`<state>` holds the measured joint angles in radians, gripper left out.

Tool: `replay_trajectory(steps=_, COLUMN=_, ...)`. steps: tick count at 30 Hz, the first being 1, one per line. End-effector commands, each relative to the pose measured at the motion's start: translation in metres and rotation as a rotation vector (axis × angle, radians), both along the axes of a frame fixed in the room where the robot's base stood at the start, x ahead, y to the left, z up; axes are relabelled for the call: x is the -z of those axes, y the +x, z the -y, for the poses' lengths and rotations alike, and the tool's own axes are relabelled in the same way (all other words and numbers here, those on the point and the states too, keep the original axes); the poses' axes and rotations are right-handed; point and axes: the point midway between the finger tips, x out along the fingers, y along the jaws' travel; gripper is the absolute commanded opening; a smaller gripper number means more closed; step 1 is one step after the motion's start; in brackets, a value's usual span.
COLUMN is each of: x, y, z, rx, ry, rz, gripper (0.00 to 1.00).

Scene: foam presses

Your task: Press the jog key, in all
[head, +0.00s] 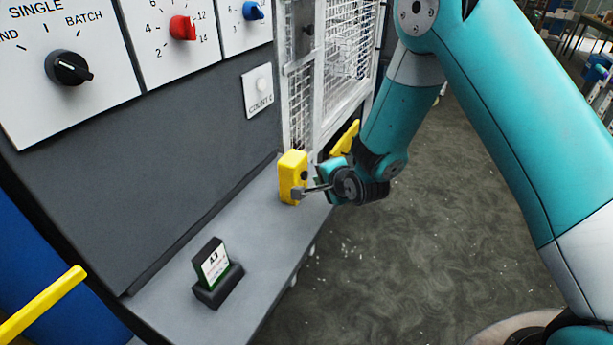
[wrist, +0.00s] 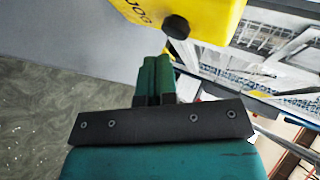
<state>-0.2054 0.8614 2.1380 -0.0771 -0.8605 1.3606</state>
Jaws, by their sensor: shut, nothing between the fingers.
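The yellow box (head: 291,177) stands on the grey ledge near its far end; in the wrist view its lettering (wrist: 136,12) looks like JOG. The jog key is a round black button on the box's right side (head: 304,175), seen also at the top of the wrist view (wrist: 176,27). My gripper (head: 317,172) is just right of the box, its green fingers (wrist: 157,62) shut together and empty. In the wrist view the fingertips appear a short way from the key, offset to its lower left. Whether the key is pressed in cannot be told.
A white mesh guard (head: 335,65) rises behind the box.

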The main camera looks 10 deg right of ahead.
Motion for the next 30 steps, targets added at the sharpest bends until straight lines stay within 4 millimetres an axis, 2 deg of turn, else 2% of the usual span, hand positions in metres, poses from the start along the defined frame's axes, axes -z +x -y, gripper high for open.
replay_trajectory(steps=4, x=0.001, y=-0.003, z=0.004, rx=0.001, ry=0.0, rz=-0.002, gripper=0.0)
replay_trajectory(steps=17, x=0.002, y=-0.029, z=0.035, rx=0.003, ry=0.001, rz=0.0, gripper=0.0)
replay_trajectory(steps=30, x=0.0, y=-0.033, z=0.038, rx=0.0, ry=0.0, rz=0.0, gripper=0.0)
